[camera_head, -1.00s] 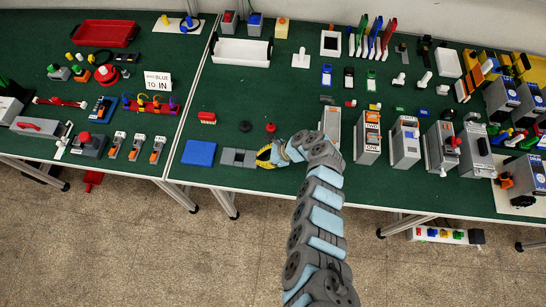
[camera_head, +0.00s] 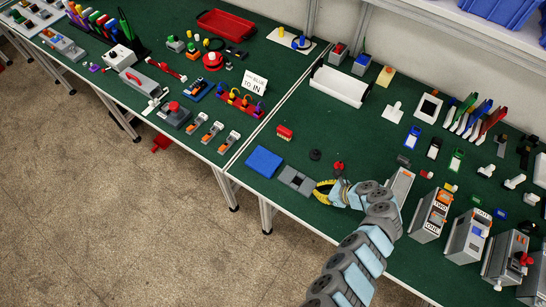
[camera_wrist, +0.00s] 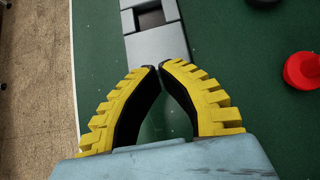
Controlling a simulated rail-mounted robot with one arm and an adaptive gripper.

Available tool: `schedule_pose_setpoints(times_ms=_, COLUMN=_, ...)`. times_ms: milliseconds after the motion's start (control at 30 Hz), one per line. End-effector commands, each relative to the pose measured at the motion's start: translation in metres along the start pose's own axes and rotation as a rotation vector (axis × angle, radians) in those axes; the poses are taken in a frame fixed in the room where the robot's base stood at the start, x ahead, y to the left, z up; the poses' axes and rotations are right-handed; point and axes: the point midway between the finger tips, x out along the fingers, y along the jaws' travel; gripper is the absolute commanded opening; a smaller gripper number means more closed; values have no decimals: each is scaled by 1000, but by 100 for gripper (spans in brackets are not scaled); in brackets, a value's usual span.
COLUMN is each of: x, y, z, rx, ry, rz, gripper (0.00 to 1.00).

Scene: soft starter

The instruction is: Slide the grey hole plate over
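The grey hole plate (camera_head: 295,180) lies on the green table near its front edge, right of a blue block. It has a dark square opening. In the wrist view the grey plate (camera_wrist: 158,44) runs up from my fingertips, with the opening (camera_wrist: 150,19) near the top. My gripper (camera_head: 318,190) is low at the plate's right end. In the wrist view my gripper (camera_wrist: 159,67) has yellow ribbed fingers with black pads. The tips nearly meet, with nothing seen between them, and overlap the plate's near end. I cannot tell whether they touch it.
The blue block (camera_head: 264,162) sits close to the plate's left. A black disc (camera_head: 315,155) and a red knob (camera_head: 338,167) lie behind it; the red knob also shows in the wrist view (camera_wrist: 302,70). Grey boxes (camera_head: 432,214) stand to the right. The table's front edge is close.

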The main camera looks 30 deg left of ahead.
Motion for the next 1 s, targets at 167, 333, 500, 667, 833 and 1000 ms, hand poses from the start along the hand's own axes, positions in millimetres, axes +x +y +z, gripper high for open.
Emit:
schedule_pose_setpoints(times_ms=167, x=-11, y=1, z=11, rx=2, ry=-1, rz=-1, gripper=0)
schedule_pose_setpoints(times_ms=333, x=-20, y=0, z=19, rx=0, ry=0, rz=0, gripper=0)
schedule_pose_setpoints(times_ms=500, x=-20, y=1, z=31, rx=2, ry=-1, rz=2, gripper=0)
schedule_pose_setpoints(times_ms=667, x=5, y=2, z=55, rx=0, ry=-2, rz=4, gripper=0)
schedule_pose_setpoints(times_ms=833, x=28, y=1, z=79, rx=1, ry=0, rz=4, gripper=0)
schedule_pose_setpoints(times_ms=1000, x=53, y=1, z=103, rx=0, ry=0, rz=4, gripper=0)
